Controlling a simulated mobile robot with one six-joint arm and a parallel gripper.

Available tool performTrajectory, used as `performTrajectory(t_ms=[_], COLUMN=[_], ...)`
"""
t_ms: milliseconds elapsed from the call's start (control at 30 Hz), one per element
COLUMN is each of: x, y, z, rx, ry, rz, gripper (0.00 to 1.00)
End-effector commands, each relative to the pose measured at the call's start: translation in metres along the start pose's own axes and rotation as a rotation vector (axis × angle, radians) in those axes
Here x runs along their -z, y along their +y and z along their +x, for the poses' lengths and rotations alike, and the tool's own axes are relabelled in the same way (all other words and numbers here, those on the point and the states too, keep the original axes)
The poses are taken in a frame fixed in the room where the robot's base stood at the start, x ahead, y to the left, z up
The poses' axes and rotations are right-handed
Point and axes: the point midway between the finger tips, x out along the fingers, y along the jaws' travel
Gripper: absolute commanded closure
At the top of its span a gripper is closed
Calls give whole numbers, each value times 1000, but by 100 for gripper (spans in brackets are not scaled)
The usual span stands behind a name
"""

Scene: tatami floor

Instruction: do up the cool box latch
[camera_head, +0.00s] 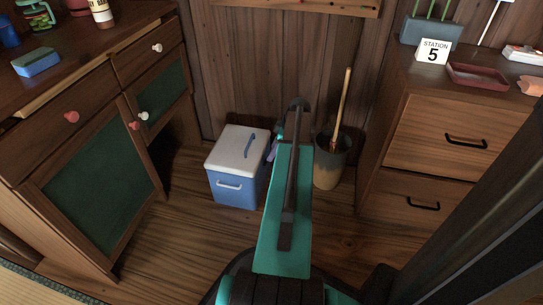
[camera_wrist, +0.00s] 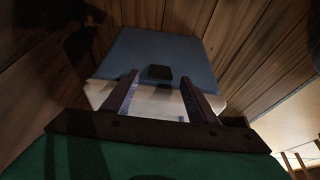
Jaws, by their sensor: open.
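The cool box has a blue body (camera_head: 225,190) and a white lid (camera_head: 233,147), which looks shut. It stands on the floor left of my arm. In the wrist view its blue side (camera_wrist: 185,50) is above and the pale lid (camera_wrist: 150,103) below. A small dark block, seemingly the latch (camera_wrist: 158,72), sits on the blue side near the lid; whether it is fastened I cannot tell. My gripper (camera_wrist: 161,82) is open and empty, its fingers either side of the latch in view, apparently not touching it. In the head view my arm mostly hides the gripper (camera_head: 272,150) and the latch side.
A grey bin (camera_head: 328,170) with a wooden-handled tool stands right of my arm, close to it. A wooden cabinet (camera_head: 75,190) with green panels is at the left, a drawer unit (camera_head: 440,150) at the right. A wooden wall is behind the box. Floor in front is clear.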

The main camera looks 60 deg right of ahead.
Motion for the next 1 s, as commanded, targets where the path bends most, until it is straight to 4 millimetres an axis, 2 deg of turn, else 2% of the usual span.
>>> performTrajectory(t_ms=[33, 200, 567, 633, 833, 1000], x=[-1, 0, 1, 1, 1, 2], y=[0, 0, 0, 0, 0, 0], z=[9, 21, 24, 24, 24, 23], rx=[1, 1, 1, 1, 1, 1], ry=[0, 0, 0, 0, 0, -5], rz=[-1, -1, -1, -2, -2, -2], gripper=[47, 47, 47, 54, 87, 88])
